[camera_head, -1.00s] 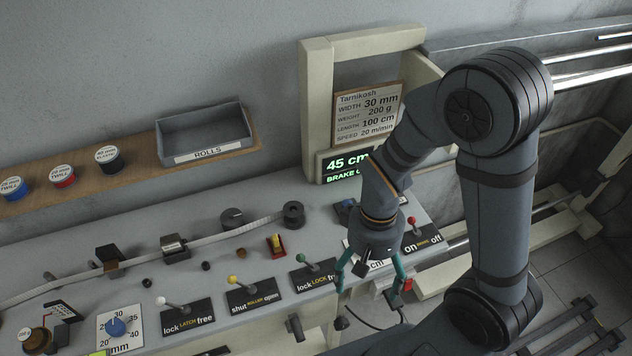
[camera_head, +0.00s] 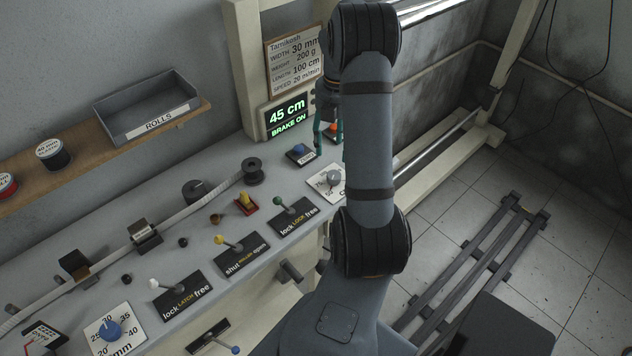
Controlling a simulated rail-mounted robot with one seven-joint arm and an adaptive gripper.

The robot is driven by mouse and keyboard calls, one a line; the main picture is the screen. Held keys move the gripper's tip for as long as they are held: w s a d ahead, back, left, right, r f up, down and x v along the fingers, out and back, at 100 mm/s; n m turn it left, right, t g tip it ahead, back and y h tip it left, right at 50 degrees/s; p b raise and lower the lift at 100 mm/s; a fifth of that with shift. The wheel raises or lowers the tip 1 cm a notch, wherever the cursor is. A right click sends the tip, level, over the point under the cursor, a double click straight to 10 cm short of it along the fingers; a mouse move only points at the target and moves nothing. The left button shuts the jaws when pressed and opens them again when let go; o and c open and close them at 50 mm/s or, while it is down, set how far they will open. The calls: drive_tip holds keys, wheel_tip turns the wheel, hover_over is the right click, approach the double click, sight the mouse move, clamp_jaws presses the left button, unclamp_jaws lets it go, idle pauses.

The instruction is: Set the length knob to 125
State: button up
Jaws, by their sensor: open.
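The length knob (camera_head: 334,177) is a small grey knob on a white dial plate marked in cm, on the bench left of my upright arm link. Numbers near 50 and 75 show on the plate, but my arm hides its right part, and I cannot read the setting. My gripper (camera_head: 330,150) has teal fingers, spread open and empty. It shows above and behind the knob in the picture, apart from it and partly hidden by my arm. The display (camera_head: 288,116) reads 45 cm and BRAKE ON.
A blue button (camera_head: 299,150) sits left of the gripper. A mm dial (camera_head: 110,330) is at lower left. An order card (camera_head: 294,60) reads length 100 cm.

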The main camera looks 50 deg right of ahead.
sight(335, 174)
drive_tip(key=f, duration=0.7)
drive_tip(key=f+p, duration=0.1)
drive_tip(key=f, duration=0.2)
drive_tip(key=shift+s+d+f, duration=0.1)
drive_tip(key=shift+d+f, duration=0.15)
drive_tip(key=shift+d, duration=0.05)
drive_tip(key=shift+c, duration=0.6)
drive_tip(key=c, duration=1)
